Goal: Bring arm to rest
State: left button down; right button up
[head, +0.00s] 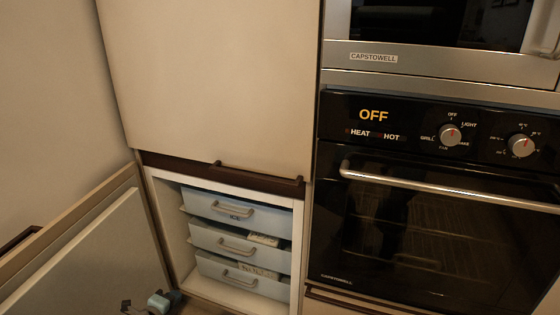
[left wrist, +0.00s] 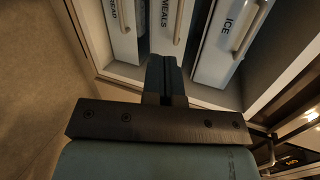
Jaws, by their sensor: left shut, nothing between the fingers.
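My left gripper (head: 172,298) is low in the head view, at the bottom edge, in front of the lower left of an open freezer compartment. Most of its arm is out of the picture. In the left wrist view its dark fingers (left wrist: 166,78) are together, with nothing between them. They point toward the freezer drawers, and I cannot tell the exact gap. My right gripper is in neither view.
An open door (head: 95,255) stands to the left. Drawers fill the freezer, including the ICE drawer (left wrist: 228,45) and the MEALS drawer (left wrist: 168,25). A closed cabinet panel (head: 215,85) is above; an oven (head: 430,220) and a microwave (head: 440,30) are on the right.

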pick_arm(q)
jog(key=s+a, duration=0.1)
jog(key=a, duration=0.3)
jog(key=s+d+r+n+h, duration=0.2)
jog(key=s+d+r+n, duration=0.3)
jog(key=s, duration=0.4)
jog(key=s+d+r+n+h, duration=0.2)
jog(key=s+d+r, duration=0.5)
jog(key=s+r, duration=0.1)
jog(key=s+d+r+n+h, duration=0.2)
jog(key=s+d+r+n, duration=0.2)
jog(key=s+d+r, duration=0.4)
jog(key=s+r+n+h, duration=0.2)
jog(key=s+r+n, duration=0.1)
jog(key=s+r, duration=0.3)
jog(key=w+d+r+n+t+y, duration=0.2)
jog(key=w+d+r+n+t, duration=0.15)
jog(key=n, duration=0.25)
jog(key=s+a+r+g+y+p, duration=0.5)
jog(key=a+r+g+y+p, duration=0.1)
jog(key=p, duration=3.1)
jog(key=shift+a+p, duration=0.35)
jog(key=shift+a, duration=0.55)
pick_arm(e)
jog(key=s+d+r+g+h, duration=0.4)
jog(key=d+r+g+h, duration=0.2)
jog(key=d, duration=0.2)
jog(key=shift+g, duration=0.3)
